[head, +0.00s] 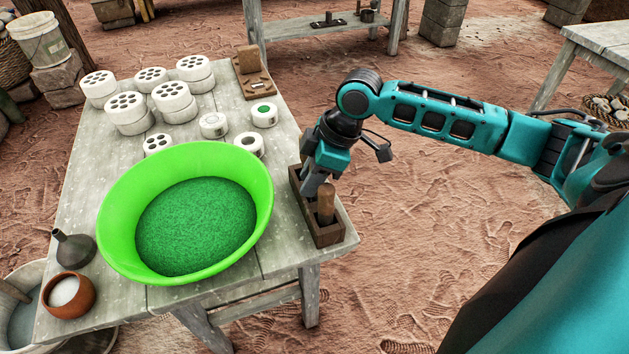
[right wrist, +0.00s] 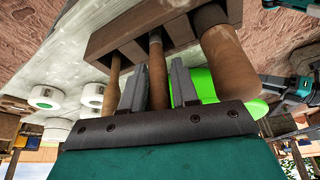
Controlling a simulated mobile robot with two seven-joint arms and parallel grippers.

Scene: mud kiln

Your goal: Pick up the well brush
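A dark wooden rack (head: 330,237) stands along the right edge of the table with upright wooden handles in it. In the right wrist view, the rack (right wrist: 130,33) holds three handles: a left one (right wrist: 111,85), a middle one (right wrist: 157,75) and a thicker right one (right wrist: 228,62). Only the handles show, so I cannot tell which belongs to the well brush. My right gripper (head: 318,190) is down at the rack. In its wrist view the open fingers (right wrist: 158,85) stand either side of the middle handle, with gaps visible. My left gripper is not clearly in view.
A big lime-green basin (head: 112,232) of green grains stands close left of the rack. White perforated cylinders (head: 128,110) and small white rings (head: 264,114) stand behind it. A funnel (head: 75,248) and clay cup (head: 68,295) are at front left. Open ground lies right of the table.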

